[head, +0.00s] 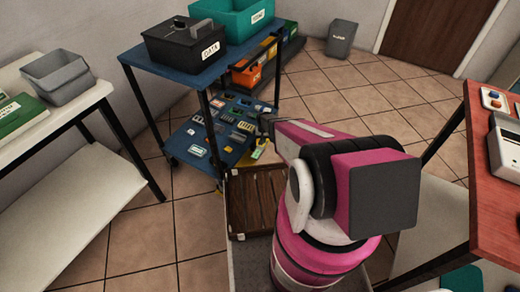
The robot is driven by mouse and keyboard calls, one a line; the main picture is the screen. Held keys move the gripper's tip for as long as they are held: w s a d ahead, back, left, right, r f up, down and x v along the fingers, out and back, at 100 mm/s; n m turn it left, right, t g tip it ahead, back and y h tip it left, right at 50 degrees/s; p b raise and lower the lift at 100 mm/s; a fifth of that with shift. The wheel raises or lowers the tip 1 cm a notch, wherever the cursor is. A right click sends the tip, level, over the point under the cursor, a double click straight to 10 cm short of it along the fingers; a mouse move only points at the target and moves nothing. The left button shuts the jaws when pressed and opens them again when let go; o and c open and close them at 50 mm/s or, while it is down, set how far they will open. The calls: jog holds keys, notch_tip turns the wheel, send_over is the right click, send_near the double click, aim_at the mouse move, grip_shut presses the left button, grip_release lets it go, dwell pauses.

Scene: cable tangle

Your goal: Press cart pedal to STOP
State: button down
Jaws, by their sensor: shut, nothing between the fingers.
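The blue two-shelf cart (173,72) with black posts stands left of centre. Its lower shelf holds many small coloured parts. A small yellow-green piece (257,155) shows low at the cart's near right corner, partly behind my arm; I cannot tell whether it is the pedal, and no STOP mark is readable. My pink arm reaches from the lower right toward that corner. My gripper (265,122) is dark, small and shut with nothing in it, beside the lower shelf's right edge and appearing above the yellow-green piece. I cannot tell whether it touches the cart.
A black DATA box (184,46) and a teal bin (240,20) stand on the cart's top shelf. Orange bins (246,75) are behind it. A white bench (60,110) is left, a red-topped table (488,185) right. Tiled floor is open at back right.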

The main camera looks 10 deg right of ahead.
jog(key=shift+f, duration=0.65)
dwell(0.4)
jog(key=shift+r, duration=3.5)
jog(key=shift+s+r, duration=0.1)
jog(key=shift+r, duration=0.05)
jog(key=s+r, duration=0.7)
jog(key=r, duration=0.4)
jog(key=s+d+r+n, duration=0.1)
jog(key=s+r, duration=0.7)
jog(key=r, duration=0.3)
jog(key=s+r, duration=0.8)
jog(key=r, duration=0.4)
jog(key=shift+d+n, duration=0.3)
